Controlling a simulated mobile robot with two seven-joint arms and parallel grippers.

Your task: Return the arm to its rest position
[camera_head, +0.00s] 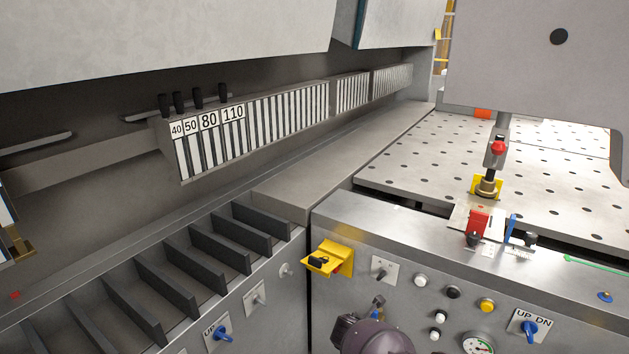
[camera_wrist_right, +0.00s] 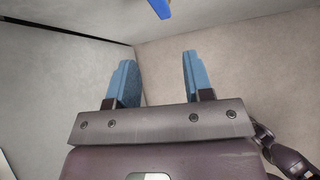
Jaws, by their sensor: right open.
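My right gripper (camera_wrist_right: 156,82) shows in the right wrist view with its two blue fingers apart and nothing between them. It faces plain grey panel surfaces. A blue piece (camera_wrist_right: 160,8) shows at the top edge of that view, apart from the fingers. In the head view a dark purple rounded part of my arm (camera_head: 375,338) shows at the bottom, in front of the control panel; no fingers show there. My left gripper is not in view.
The control panel (camera_head: 400,245) carries several knobs and buttons, a gauge (camera_head: 478,344), a yellow bracket (camera_head: 330,260) and a blue UP DN switch (camera_head: 530,327). Left are dark slots (camera_head: 168,284) and numbered tool segments (camera_head: 208,140). A perforated table (camera_head: 430,160) lies behind.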

